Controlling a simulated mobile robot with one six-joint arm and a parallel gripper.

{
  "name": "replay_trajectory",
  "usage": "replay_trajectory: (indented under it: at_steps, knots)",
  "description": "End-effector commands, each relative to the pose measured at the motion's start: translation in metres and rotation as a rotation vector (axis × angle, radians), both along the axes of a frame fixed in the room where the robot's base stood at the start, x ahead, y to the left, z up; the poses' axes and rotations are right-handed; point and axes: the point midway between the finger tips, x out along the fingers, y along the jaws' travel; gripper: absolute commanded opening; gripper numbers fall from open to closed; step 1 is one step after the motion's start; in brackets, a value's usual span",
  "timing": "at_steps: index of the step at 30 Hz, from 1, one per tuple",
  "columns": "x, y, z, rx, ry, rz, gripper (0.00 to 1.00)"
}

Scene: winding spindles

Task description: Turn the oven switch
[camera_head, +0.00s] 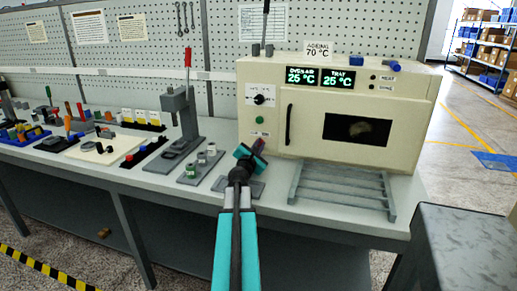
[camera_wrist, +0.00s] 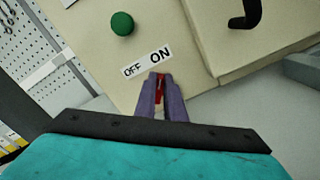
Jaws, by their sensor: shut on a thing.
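The cream oven (camera_head: 420,113) stands on the workbench, with two displays (camera_head: 320,77) both reading 25 °C. Its front carries a black knob, a green button (camera_wrist: 122,23) and an OFF/ON label (camera_wrist: 147,63). In the wrist view the red oven switch (camera_wrist: 160,84) is just below this label, near the word ON. My gripper (camera_wrist: 162,92) has its purple fingers shut on the switch, one on each side. The fingers hide part of it, and I cannot tell which way it is set. In the head view my gripper (camera_head: 258,146) is at the oven's lower left front and hides the switch.
A grey wire rack (camera_head: 342,186) stands on the bench in front of the oven door. The door's black handle (camera_head: 289,125) juts out right of my gripper. A grey stand with a red lever (camera_head: 187,60) and small parts are to the left.

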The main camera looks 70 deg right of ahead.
Motion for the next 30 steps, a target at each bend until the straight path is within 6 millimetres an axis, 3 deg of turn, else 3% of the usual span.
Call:
replay_trajectory:
  at_steps: [6, 7, 10, 22, 30]
  knots:
    - [-0.002, -0.001, -0.001, 0.002, -0.004, -0.004, 0.00]
    - [-0.002, -0.001, -0.001, 0.002, -0.004, -0.004, 0.13]
    - [-0.001, -0.001, -0.001, 0.001, -0.003, -0.003, 0.28]
    - [0.000, 0.002, 0.000, 0.000, -0.001, 0.000, 0.28]
    - [-0.001, 0.016, -0.001, 0.000, -0.002, 0.000, 0.28]
